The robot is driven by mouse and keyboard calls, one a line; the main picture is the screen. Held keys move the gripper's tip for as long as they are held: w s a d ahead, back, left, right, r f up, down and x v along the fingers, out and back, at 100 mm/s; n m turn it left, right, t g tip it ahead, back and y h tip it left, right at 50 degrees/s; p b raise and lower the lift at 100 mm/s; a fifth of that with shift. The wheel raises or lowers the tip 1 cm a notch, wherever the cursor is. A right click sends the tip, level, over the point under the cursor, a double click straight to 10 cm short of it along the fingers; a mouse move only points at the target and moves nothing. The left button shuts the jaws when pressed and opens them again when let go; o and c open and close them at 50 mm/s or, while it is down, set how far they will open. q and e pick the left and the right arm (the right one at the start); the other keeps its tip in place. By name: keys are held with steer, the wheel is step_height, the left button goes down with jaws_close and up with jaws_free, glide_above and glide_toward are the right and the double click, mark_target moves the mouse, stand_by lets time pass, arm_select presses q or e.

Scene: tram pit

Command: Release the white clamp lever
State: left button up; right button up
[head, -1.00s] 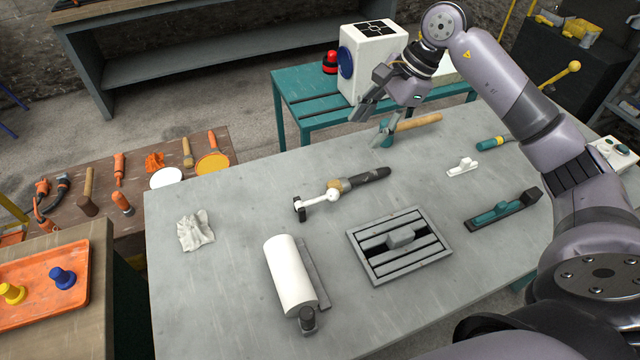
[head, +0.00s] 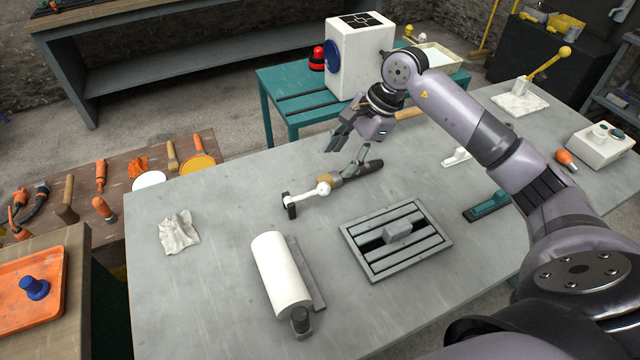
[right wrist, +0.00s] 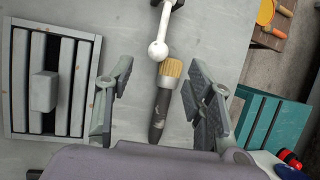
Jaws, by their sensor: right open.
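The white clamp lever (head: 308,193) is a short white bar with a white ball on its right end, on the grey table. Its left end meets a dark clamp piece (head: 290,207). The right wrist view shows the lever (right wrist: 162,28) at the top, its ball (right wrist: 158,50) nearest me. My right gripper (head: 350,150) is open and empty, above and behind the ball, apart from the lever. In the right wrist view my right gripper (right wrist: 157,80) has its fingers spread either side of a brush, with the ball beyond the fingertips. My left gripper is not in view.
The brush (head: 358,173) lies beside the ball, its bristles close to it. A slatted grey grate (head: 432,258), a white roll (head: 278,272) and a crumpled cloth (head: 178,232) lie on the table. A yellow-knobbed lever (head: 548,65) stands at the back right.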

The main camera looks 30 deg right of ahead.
mark_target(320, 187)
steer(key=p+x, duration=0.2)
steer(key=x, duration=0.8)
steer(key=shift+a+p, duration=0.1)
steer(key=shift+p, duration=0.3)
steer(key=shift+x, duration=0.85)
steer(key=shift+c, duration=0.3)
jaws_close()
